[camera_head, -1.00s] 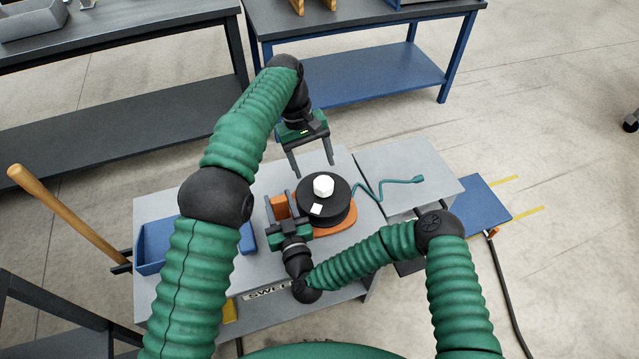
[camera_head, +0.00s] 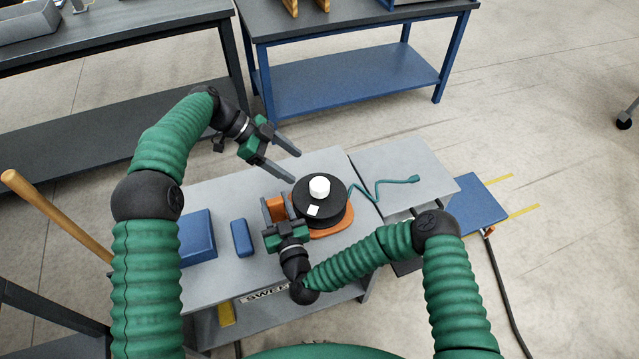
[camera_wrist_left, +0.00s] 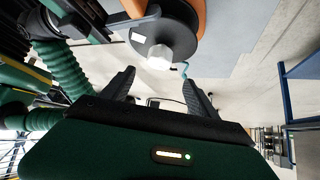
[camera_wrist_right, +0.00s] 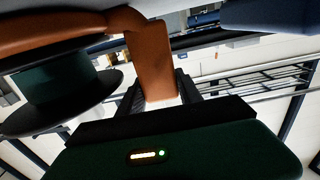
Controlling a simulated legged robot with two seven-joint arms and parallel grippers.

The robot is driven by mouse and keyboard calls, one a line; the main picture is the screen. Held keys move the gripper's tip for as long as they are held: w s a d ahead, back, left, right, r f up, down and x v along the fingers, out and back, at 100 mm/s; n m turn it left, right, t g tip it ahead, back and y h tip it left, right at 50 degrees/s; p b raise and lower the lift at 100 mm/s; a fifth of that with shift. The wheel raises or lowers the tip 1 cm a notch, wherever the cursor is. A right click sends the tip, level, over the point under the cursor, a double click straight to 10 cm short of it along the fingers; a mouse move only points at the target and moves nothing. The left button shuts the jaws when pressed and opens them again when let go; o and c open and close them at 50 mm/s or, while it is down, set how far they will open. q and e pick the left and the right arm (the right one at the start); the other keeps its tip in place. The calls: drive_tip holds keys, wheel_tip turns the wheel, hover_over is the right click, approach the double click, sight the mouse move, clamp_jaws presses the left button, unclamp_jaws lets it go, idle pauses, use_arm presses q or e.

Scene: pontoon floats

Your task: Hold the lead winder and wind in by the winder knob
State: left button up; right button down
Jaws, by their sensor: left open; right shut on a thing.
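The lead winder has a black drum (camera_head: 334,207) on an orange base (camera_head: 334,228) on the grey table. Its white winder knob (camera_head: 319,188) stands on top of the drum; it also shows in the left wrist view (camera_wrist_left: 160,57). My right gripper (camera_head: 278,212) is shut on the winder's orange grip, seen close in the right wrist view (camera_wrist_right: 152,62). My left gripper (camera_head: 295,167) is open and empty, above and to the left of the knob, apart from it. A teal lead (camera_head: 378,187) runs from the drum to the right.
A blue tray (camera_head: 197,237) and a small blue block (camera_head: 242,238) lie left of the winder. A wooden handle (camera_head: 55,215) slants up at the left. A blue-framed bench (camera_head: 345,82) stands behind. A blue platform (camera_head: 478,208) is at right.

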sight(318, 183)
use_arm(q)
drive_tip(key=x, duration=1.1)
drive_tip(key=shift+d, duration=0.1)
drive_tip(key=shift+c, duration=0.2)
drive_tip(key=c, duration=1.3)
drive_tip(key=shift+w+n+t, duration=0.1)
drive_tip(key=shift+n+t, duration=0.2)
